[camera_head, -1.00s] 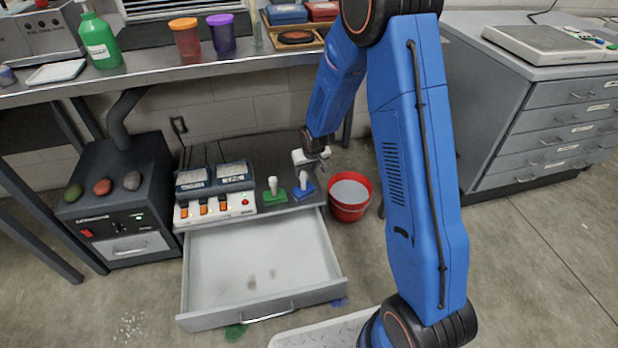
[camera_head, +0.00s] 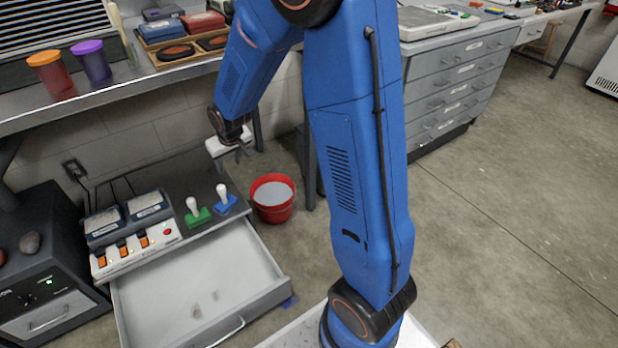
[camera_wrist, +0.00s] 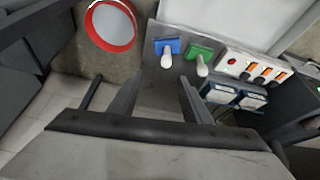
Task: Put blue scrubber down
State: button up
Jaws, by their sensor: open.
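The blue scrubber (camera_head: 226,204) has a blue base and a white handle. It stands upright on the dark top of the low drawer cabinet, near its right end. It also shows in the wrist view (camera_wrist: 166,46), just beyond my fingers. My gripper (camera_head: 240,152) is open and empty, above and behind the scrubber, apart from it. In the wrist view the two fingers of my gripper (camera_wrist: 158,98) are spread with nothing between them. A green scrubber (camera_head: 197,216) with a white handle stands to the left of the blue one.
A red bucket (camera_head: 272,212) stands on the floor right of the cabinet. A power unit with orange switches (camera_head: 131,248) sits left of the scrubbers. The drawer (camera_head: 262,262) below is pulled open. The metal workbench (camera_head: 95,96) runs above and behind.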

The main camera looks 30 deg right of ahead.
jog(key=s+d+r+m, duration=0.1)
jog(key=s+d+r, duration=0.2)
jog(key=s+r, duration=0.8)
jog(key=s+d+r, duration=0.3)
jog(key=s+r, duration=0.4)
jog(key=s, duration=0.8)
jog(key=s+r, duration=0.1)
jog(key=s, duration=1)
jog(key=shift+s+d+r, duration=0.15)
jog(key=shift+s+d, duration=0.25)
jog(key=shift+d, duration=0.05)
jog(key=shift+o, duration=0.4)
